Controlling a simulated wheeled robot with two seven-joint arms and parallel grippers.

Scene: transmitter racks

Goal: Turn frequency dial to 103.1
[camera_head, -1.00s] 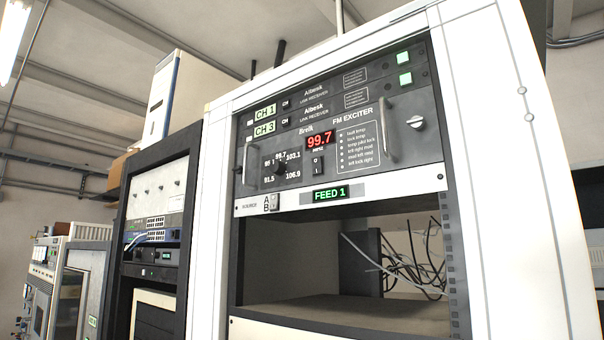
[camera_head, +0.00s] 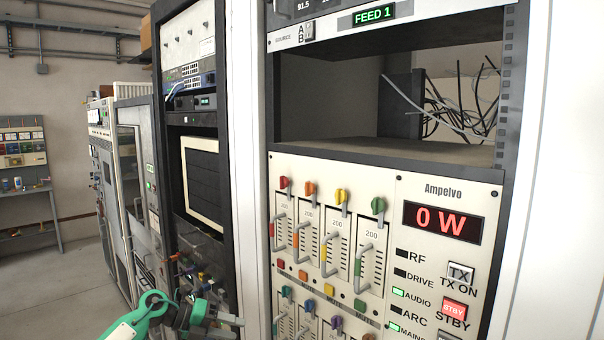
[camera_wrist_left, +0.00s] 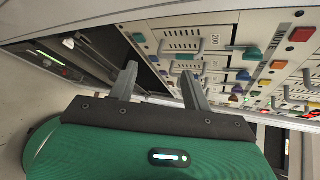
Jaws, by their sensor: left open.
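The FM exciter (camera_head: 285,10) shows only as a dark strip at the top edge of the head view, with the 91.5 mark on it. Its frequency dial and red readout are out of frame. My left gripper (camera_head: 228,326) is low in the head view, in front of the gap between the dark rack and the white rack, well below the exciter. In the left wrist view its two grey fingers (camera_wrist_left: 158,74) are apart with nothing between them. Beyond them is a panel of coloured knobs and handles. My right gripper is in neither view.
Below the green FEED 1 display (camera_head: 374,14) is an open rack bay (camera_head: 330,95) with loose cables (camera_head: 455,115). Under it, the Ampelvo amplifier panel (camera_head: 450,205) reads 0 W and carries protruding handles and knobs. A dark rack (camera_head: 231,150) stands to the left. Floor is clear farther left.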

